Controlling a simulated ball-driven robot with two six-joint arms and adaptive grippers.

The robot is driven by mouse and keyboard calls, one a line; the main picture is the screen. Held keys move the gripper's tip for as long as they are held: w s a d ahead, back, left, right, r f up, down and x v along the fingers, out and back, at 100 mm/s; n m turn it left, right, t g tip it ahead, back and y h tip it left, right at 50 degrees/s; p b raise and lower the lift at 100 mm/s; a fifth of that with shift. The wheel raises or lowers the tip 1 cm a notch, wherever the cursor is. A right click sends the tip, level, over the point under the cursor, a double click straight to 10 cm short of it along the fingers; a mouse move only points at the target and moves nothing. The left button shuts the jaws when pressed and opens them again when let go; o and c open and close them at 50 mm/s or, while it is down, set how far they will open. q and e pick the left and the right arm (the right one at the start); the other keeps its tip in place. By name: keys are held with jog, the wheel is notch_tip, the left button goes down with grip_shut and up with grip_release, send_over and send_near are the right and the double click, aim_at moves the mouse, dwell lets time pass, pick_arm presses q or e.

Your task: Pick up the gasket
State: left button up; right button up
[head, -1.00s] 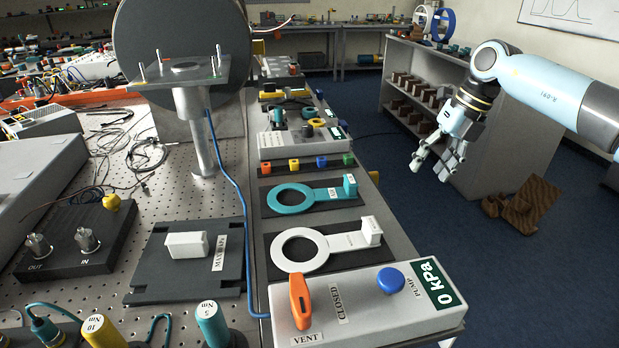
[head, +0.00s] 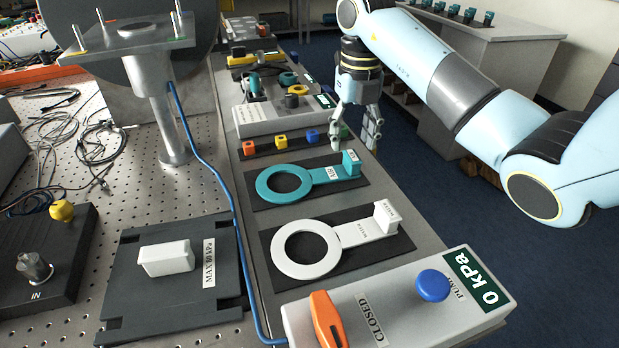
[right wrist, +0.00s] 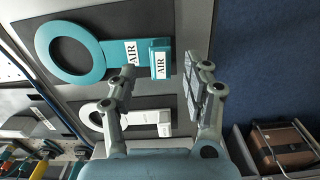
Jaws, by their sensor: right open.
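Two flat ring-shaped gaskets with handles lie on dark mats in the head view. The teal gasket (head: 285,206) has an upright tab marked AIR (head: 351,163) at its right end. The white gasket (head: 290,269) lies nearer, with a similar upright tab (head: 387,214). My right gripper (head: 355,138) is open and empty, above the bench's right edge near the teal tab. No contact shows. My left gripper is out of view.
A grey pump box (head: 400,300) with an orange lever and blue knob stands at the front. Several coloured small blocks (head: 281,141) sit behind the teal gasket. A blue tube (head: 213,180) runs along the left. Open floor lies right of the bench.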

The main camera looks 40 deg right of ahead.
aim_at(351, 153)
notch_tip(351, 153, down, 4)
jog(key=shift+r+p, duration=0.1)
jog(key=shift+p, duration=0.45)
jog(key=shift+f, duration=0.45)
jog(key=shift+w+f, duration=0.1)
jog(key=c, duration=0.5)
grip_shut()
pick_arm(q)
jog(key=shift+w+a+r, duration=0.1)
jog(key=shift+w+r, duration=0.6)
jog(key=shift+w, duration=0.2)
